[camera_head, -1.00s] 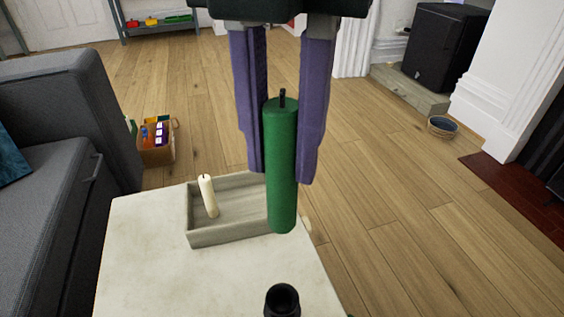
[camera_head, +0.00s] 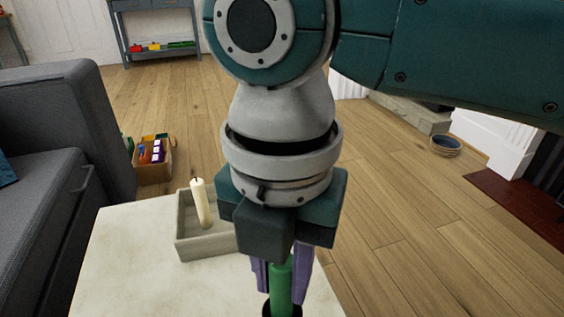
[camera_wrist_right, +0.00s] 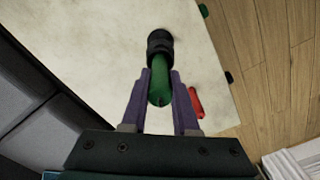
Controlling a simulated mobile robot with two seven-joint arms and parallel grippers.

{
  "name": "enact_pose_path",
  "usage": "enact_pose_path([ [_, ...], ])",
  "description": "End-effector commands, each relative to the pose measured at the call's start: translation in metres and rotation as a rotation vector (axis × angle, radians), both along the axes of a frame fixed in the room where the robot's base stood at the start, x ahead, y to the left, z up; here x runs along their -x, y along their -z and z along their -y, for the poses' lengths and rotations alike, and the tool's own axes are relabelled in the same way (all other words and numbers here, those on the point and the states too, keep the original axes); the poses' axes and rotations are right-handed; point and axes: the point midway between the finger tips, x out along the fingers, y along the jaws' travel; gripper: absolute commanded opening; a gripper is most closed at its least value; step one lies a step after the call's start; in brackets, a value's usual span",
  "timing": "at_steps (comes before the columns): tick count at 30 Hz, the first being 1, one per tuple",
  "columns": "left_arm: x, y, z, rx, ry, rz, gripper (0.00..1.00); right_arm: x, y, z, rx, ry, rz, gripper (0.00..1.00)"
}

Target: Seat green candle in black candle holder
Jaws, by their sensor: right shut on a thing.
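The green candle (camera_head: 281,284) is upright between the purple fingers of my right gripper (camera_head: 281,288), which is shut on it. It also shows in the right wrist view (camera_wrist_right: 159,88), with its far end at the mouth of the black candle holder (camera_wrist_right: 159,42). In the head view the candle's lower end meets the dark rim of the holder (camera_head: 267,309) at the bottom edge. I cannot tell how deep the candle sits. Most of the holder is cut off or hidden in the head view. My left gripper is not in view.
A pale tabletop (camera_head: 125,255) bears a grey tray (camera_head: 188,248) with a cream candle (camera_head: 201,205) standing in it. A red object (camera_wrist_right: 196,102) lies near my right gripper in the wrist view. A grey sofa (camera_head: 50,120) stands at left.

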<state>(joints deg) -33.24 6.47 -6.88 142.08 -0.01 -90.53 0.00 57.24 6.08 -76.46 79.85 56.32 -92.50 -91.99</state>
Motion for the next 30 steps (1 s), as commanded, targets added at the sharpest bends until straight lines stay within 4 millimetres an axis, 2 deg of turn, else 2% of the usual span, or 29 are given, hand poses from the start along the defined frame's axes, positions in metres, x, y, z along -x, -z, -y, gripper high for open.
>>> enact_pose_path([
  [1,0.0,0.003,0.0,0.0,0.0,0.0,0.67,0.0,0.007,0.0,0.002,0.0,-0.001,0.0],
  [4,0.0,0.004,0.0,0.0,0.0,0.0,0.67,0.0,0.012,0.0,0.001,-0.001,0.001,0.0],
  [18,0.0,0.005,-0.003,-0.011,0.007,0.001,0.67,0.0,0.018,0.0,0.001,0.0,0.001,0.0],
  [19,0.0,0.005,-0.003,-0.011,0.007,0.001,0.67,0.0,0.018,0.0,0.001,0.0,0.001,0.29],
  [27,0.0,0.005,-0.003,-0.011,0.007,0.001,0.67,0.0,0.017,0.0,0.001,-0.001,0.001,0.58],
  [30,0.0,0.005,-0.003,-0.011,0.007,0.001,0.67,0.0,0.017,0.0,0.001,-0.001,0.001,0.58],
])
